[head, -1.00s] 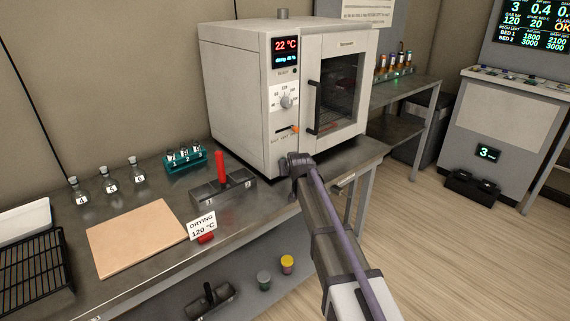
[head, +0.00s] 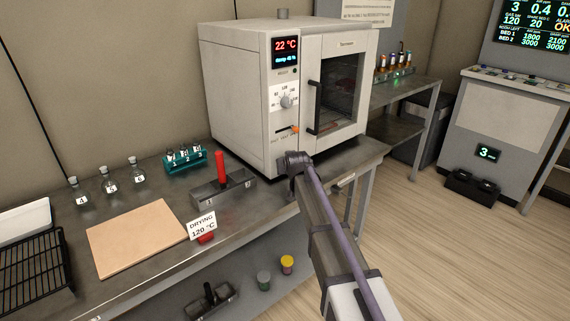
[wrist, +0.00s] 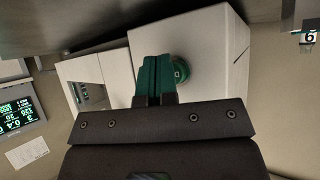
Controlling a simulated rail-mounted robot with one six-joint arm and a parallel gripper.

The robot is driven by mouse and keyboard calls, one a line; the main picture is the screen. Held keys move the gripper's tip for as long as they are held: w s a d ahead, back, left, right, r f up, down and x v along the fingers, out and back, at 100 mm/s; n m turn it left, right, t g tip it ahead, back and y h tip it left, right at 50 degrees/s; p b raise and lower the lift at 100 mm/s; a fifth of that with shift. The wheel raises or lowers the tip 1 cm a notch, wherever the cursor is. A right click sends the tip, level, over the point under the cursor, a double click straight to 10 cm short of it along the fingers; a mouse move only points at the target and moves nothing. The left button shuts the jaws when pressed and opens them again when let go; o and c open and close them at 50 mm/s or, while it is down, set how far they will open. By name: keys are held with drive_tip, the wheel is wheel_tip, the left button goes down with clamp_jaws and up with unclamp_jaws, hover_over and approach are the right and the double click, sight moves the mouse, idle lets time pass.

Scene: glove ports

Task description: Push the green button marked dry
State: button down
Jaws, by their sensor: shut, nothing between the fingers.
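The green button (wrist: 182,72) shows in the wrist view as a round cap with a pale mark too small to read. It sits on a pale housing face (wrist: 215,60). My gripper (wrist: 153,72) is shut and empty, its teal fingertips just left of the button in that view and partly overlapping its edge. I cannot tell whether they touch it. In the head view my gripper (head: 293,160) is in front of the lower left of the oven (head: 240,95), below its dial. The button is not visible there, where my gripper covers that area.
The oven's door handle (head: 317,108) is right of my gripper. On the bench (head: 160,245) stand a grey tray with a red handle (head: 221,168), a teal vial rack (head: 185,159), and a drying sign (head: 201,225).

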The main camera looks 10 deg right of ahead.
idle(0.3)
drive_tip(key=shift+s+d, duration=0.3)
drive_tip(key=shift+s, duration=0.2)
drive_tip(key=s+d, duration=0.2)
drive_tip(key=s, duration=0.1)
drive_tip(key=s+d, duration=0.1)
drive_tip(key=s, duration=0.1)
drive_tip(key=shift+s+d, duration=0.1)
